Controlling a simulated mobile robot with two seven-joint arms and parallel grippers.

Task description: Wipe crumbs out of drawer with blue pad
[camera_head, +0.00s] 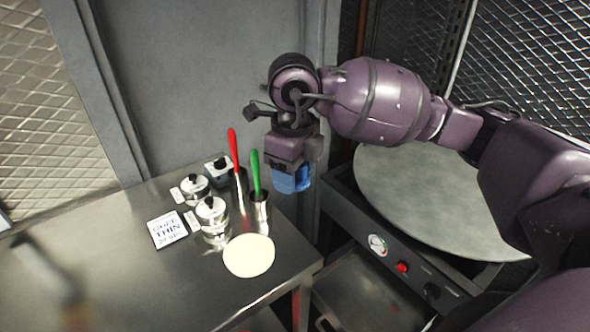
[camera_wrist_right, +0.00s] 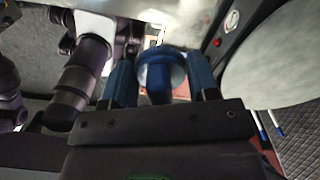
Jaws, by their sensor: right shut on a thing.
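My right gripper (camera_head: 290,180) hangs above the gap between the steel table and the griddle unit, pointing down. It is shut on the blue pad, whose round blue top (camera_wrist_right: 160,72) shows between the two dark blue fingers in the right wrist view. In the head view, blue shows at the gripper's tip, but pad and fingers are hard to tell apart. The drawer (camera_head: 372,292) is pulled out below the griddle's control panel, low at the bottom centre. Its metal floor shows in part; crumbs are too small to make out.
The steel table (camera_head: 130,285) holds lidded tins (camera_head: 211,215), a white sign (camera_head: 168,230), a flat pale disc (camera_head: 249,256), and cups with a red-handled (camera_head: 233,150) and a green-handled tool (camera_head: 255,172). The round griddle (camera_head: 425,200) stands right, with a gauge (camera_head: 377,244) and red knob (camera_head: 402,267).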

